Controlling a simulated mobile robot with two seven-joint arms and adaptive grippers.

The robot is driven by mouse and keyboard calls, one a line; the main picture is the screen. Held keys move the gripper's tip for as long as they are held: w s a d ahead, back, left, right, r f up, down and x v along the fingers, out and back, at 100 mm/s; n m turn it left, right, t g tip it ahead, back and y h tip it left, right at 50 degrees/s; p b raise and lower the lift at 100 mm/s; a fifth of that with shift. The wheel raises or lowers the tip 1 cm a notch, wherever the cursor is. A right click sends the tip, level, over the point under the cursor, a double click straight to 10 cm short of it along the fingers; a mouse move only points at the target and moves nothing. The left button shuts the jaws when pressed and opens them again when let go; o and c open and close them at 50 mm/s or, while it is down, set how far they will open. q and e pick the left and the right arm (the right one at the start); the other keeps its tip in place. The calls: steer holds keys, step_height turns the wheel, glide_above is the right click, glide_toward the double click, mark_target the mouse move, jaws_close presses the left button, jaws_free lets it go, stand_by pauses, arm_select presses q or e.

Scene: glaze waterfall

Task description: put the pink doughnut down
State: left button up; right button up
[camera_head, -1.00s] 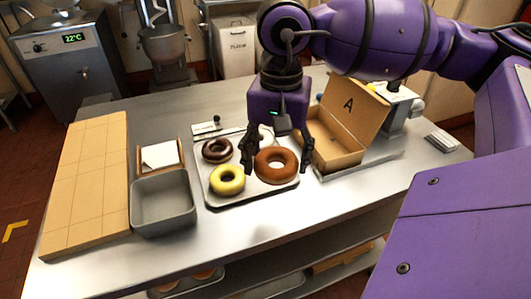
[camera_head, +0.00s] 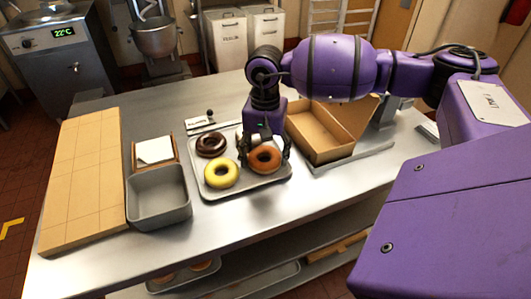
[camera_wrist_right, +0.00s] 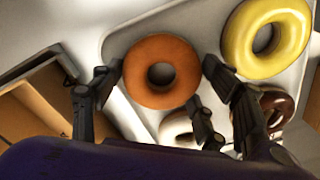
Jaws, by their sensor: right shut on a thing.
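No pink doughnut can be made out. My right gripper (camera_head: 264,154) is low over the metal tray (camera_head: 215,196), its fingers shut on opposite sides of an orange-brown doughnut (camera_head: 263,167). In the right wrist view the same doughnut (camera_wrist_right: 140,82) lies flat between the fingertips (camera_wrist_right: 162,72). It looks to be at tray level; I cannot tell whether it touches the tray. A yellow doughnut (camera_head: 221,182) and a dark chocolate one (camera_head: 210,152) lie beside it on the tray. A pale doughnut (camera_wrist_right: 174,128) is partly hidden behind the fingers. My left gripper is not in view.
An open cardboard box (camera_head: 318,153) stands right of the tray. Left are a grey bin (camera_head: 160,213), a small box with white paper (camera_head: 155,151) and a tan gridded board (camera_head: 82,190). The steel table's front strip (camera_head: 240,228) is clear.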

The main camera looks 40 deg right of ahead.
steer(key=shift+f, duration=0.15)
steer(key=o, duration=0.9)
steer(key=shift+c, duration=0.2)
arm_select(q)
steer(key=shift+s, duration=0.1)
arm_select(e)
steer(key=shift+r, duration=0.25)
arm_select(q)
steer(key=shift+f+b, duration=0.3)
steer(key=shift+b, duration=0.1)
arm_select(e)
step_height(320, 180, up, 12)
